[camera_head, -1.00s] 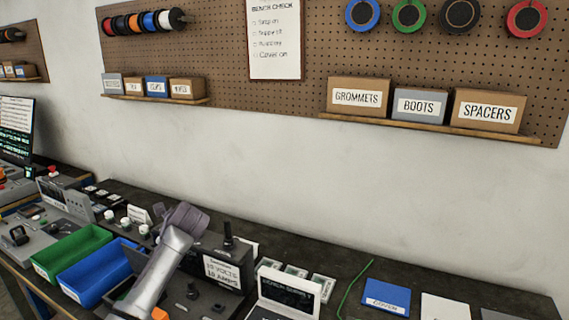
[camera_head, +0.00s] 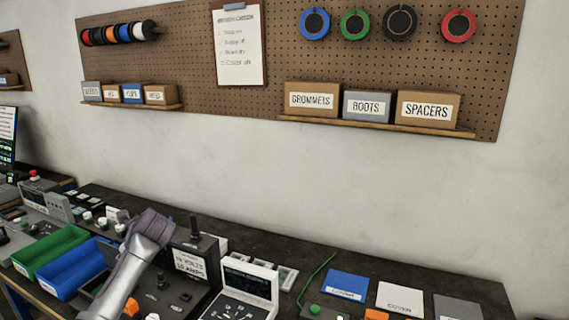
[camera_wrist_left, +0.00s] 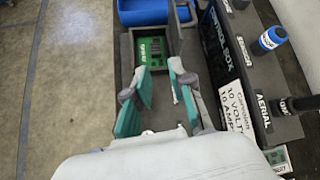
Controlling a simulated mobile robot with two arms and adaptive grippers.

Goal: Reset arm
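My left arm (camera_head: 134,272) comes in at the lower left of the head view; its gripper cannot be made out there. In the left wrist view my left gripper (camera_wrist_left: 158,80) has its two teal-padded fingers apart, with nothing held between them. Beyond the fingertips, a green circuit board (camera_wrist_left: 152,50) lies in a dark grey tray (camera_wrist_left: 124,58). The left gripper appears over this tray, beside the control box (camera_wrist_left: 214,42). My right gripper is in neither view.
Blue (camera_head: 75,271) and green (camera_head: 50,251) bins stand left of my arm. The control box (camera_head: 192,240) with its upright post and a meter (camera_head: 247,282) stand right of it. Blue (camera_head: 346,284), white (camera_head: 400,297) and grey (camera_head: 456,307) mats lie at the bench's right.

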